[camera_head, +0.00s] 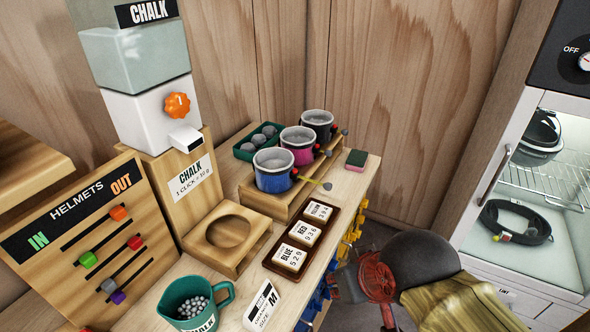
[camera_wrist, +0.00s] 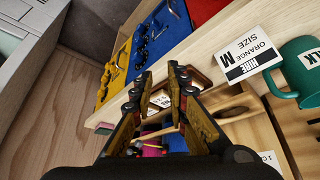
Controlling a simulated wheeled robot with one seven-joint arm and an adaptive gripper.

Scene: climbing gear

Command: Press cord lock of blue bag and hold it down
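The blue bag (camera_head: 273,172) stands at the near end of a row in a wooden rack, with an open, pale rim. A small red and black cord lock (camera_head: 294,173) sits at its right side. A yellow cord with a grey ball end (camera_head: 327,186) sticks out nearby. In the wrist view my gripper (camera_wrist: 161,76) has its two fingers apart, with nothing gripped between the tips. The pink bag (camera_head: 300,145) shows low between the fingers in the wrist view (camera_wrist: 154,141). I cannot make out the blue bag's lock there.
A black bag (camera_head: 318,124) stands behind the pink one. A card tray (camera_head: 271,262) lies in front of the rack. A green mug (camera_head: 197,302), a hire sign (camera_head: 263,306) and a round-holed wooden stand (camera_head: 258,240) are nearby. Blue and yellow panels with hooks line the bench front.

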